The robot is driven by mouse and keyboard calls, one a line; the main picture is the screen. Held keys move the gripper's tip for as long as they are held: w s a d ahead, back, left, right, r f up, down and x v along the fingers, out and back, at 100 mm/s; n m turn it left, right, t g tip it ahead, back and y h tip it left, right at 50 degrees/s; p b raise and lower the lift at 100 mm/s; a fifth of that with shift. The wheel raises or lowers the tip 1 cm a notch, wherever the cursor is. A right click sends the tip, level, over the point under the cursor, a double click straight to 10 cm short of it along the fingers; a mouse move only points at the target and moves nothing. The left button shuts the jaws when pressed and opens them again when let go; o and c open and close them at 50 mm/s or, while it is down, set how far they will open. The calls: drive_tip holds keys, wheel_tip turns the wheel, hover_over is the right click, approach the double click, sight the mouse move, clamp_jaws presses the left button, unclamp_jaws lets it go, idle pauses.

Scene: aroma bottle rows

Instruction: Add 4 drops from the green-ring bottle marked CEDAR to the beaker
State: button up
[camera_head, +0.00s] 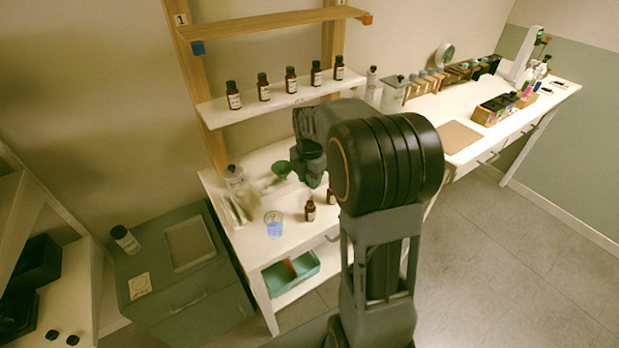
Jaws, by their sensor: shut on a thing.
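A clear beaker (273,226) with a blue tint stands near the front edge of the white bench. My gripper (312,178) is above the bench, up and to the right of the beaker. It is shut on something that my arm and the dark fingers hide. A small brown bottle (310,210) with a black cap stands upright to the right of the beaker. Another brown bottle (331,197) shows partly beside my arm. Several brown bottles (291,80) with black caps stand in a row on the white shelf. Labels are too small to read, and no green ring can be made out.
A green funnel-like thing (281,169) and a white-labelled jar (234,178) stand at the back of the bench (250,245). A teal bin (291,272) sits on the lower shelf. A grey cabinet (170,265) stands left. A long bench with racks is at right.

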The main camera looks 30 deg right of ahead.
sight(310, 197)
drive_tip(key=shift+f, duration=0.15)
idle(0.3)
drive_tip(key=shift+f+b, duration=2.7)
drive_tip(key=shift+f, duration=1.15)
drive_tip(key=o, duration=0.3)
drive_tip(key=shift+r, duration=0.2)
wheel_tip(310, 197, up, 8)
drive_tip(key=p, duration=0.7)
drive_tip(key=shift+r, duration=0.2)
